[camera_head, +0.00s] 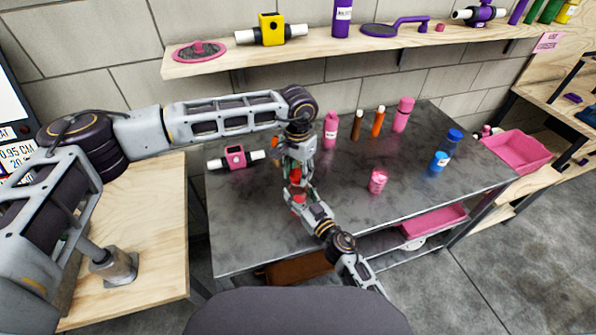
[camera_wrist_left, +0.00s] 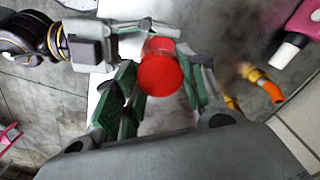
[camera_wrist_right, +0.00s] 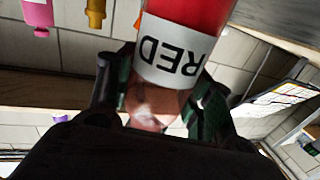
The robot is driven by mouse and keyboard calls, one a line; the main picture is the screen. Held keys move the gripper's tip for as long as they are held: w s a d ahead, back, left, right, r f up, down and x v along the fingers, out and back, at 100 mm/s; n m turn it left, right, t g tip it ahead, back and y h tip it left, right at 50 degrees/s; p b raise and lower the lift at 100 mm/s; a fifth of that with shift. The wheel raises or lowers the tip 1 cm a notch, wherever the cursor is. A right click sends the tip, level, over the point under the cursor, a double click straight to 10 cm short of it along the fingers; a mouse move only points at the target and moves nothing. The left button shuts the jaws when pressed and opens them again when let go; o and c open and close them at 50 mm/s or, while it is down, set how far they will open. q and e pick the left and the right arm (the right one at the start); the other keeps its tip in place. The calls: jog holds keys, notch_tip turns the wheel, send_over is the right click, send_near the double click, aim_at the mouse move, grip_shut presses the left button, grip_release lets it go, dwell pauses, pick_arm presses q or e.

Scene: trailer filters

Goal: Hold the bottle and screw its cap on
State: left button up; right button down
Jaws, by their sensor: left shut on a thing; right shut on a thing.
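The red bottle (camera_head: 299,196) is over the front left part of the grey table. In the right wrist view the bottle (camera_wrist_right: 186,22) carries a white label reading RED, upside down in the picture. My right gripper (camera_wrist_right: 160,100) is shut on the bottle around its clear end. My left gripper (camera_head: 296,168) comes from above and is shut on the round red cap (camera_wrist_left: 165,78), which shows between its green finger pads in the left wrist view. The cap is above the bottle; whether they touch is unclear because the fingers hide the join.
Pink (camera_head: 330,130), brown (camera_head: 357,126) and orange (camera_head: 377,123) bottles stand behind on the table (camera_head: 240,235). A pink jar (camera_head: 377,182) and blue bottle (camera_head: 439,161) stand to the right. A pink-and-white part (camera_head: 236,157) lies at left. A wooden shelf (camera_head: 350,48) runs above.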

pick_arm(q)
jog(key=shift+m, duration=1.2)
jog(key=o, duration=0.7)
jog(key=shift+r, duration=0.1)
jog(key=shift+r, duration=2.2)
jog(key=shift+f, duration=0.1)
jog(key=shift+c, duration=0.3)
